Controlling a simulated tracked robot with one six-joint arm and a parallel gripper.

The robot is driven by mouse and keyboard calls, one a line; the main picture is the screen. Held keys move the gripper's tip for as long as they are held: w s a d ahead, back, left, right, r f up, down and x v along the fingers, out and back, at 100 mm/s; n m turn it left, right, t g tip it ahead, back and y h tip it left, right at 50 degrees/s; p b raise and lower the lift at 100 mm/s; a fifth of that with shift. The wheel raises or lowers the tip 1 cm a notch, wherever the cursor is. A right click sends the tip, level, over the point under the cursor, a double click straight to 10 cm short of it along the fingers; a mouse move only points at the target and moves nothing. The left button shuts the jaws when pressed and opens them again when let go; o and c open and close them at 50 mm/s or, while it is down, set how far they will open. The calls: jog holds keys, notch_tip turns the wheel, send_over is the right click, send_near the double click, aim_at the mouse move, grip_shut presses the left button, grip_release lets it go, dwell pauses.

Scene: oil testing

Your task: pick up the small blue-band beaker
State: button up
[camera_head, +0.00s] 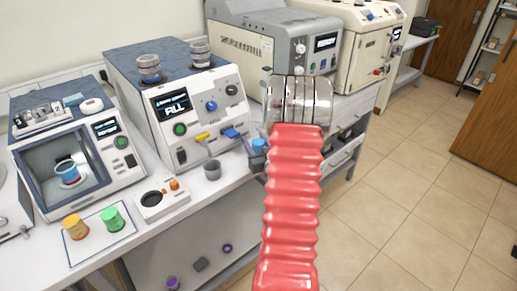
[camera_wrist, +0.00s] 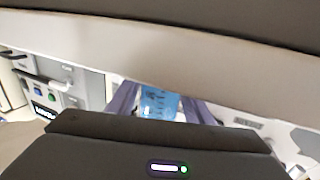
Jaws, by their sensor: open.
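A small white beaker with a blue band (camera_head: 68,173) stands inside the open chamber of the left machine in the head view. A small light-blue object (camera_head: 259,146) shows on the bench just left of my red arm. In the wrist view, a blue object (camera_wrist: 158,101) shows between the purple fingers of my gripper (camera_wrist: 160,108). It may be the same light-blue object; I cannot tell if it is a beaker. The fingers are apart, one on each side of it. My gripper is mostly hidden behind my arm in the head view.
An orange cup (camera_head: 75,227) and a green cup (camera_head: 111,219) stand on a marked mat at the front left. A grey cup (camera_head: 212,170) stands before the middle machine (camera_head: 186,110), near a small white device (camera_head: 160,199). Open tiled floor lies right.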

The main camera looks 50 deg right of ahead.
jog(key=shift+c, duration=0.6)
jog(key=c, duration=0.8)
jog(key=shift+r, duration=0.1)
notch_tip(320, 180, up, 28)
jog(key=shift+f, duration=0.1)
dwell(0.5)
